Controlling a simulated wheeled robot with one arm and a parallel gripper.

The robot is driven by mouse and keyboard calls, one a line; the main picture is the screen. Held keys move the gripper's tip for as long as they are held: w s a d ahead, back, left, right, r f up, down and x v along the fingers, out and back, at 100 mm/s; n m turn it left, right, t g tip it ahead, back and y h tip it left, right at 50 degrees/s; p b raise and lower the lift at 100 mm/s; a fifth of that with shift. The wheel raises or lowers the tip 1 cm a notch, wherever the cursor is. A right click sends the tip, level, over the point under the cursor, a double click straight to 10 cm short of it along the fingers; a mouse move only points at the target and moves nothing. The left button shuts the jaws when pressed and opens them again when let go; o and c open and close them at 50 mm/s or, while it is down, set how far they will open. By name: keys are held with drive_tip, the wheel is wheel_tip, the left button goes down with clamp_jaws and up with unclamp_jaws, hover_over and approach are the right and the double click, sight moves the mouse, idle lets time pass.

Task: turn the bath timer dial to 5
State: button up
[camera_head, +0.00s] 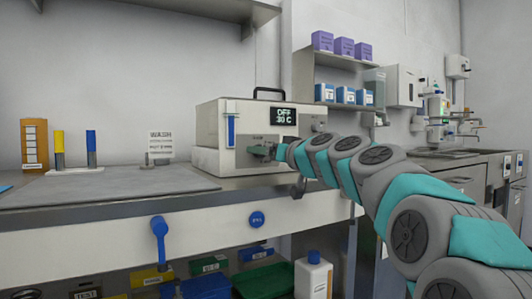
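The bath (213,133) is a cream box with a black top handle, standing on the bench. Its dark display (284,116) reads OFF and 30 C. A blue upright handle (231,130) is on the left of its front. My gripper (262,151) is at the lower middle of the bath's front, close to the panel; contact cannot be told. Its fingers are small and partly hidden by my wrist. I cannot make out the timer dial clearly; my gripper and arm cover part of the panel. A small round fitting (318,126) shows at the panel's right.
A grey mat (110,187) leaves clear room on the bench at left. A WASH sign (160,144), yellow and blue tubes and an orange rack (35,144) stand behind it. Shelves with purple and blue boxes are behind my arm. A blue lever (159,240) hangs at the bench front.

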clamp_jaws()
idle(0.6)
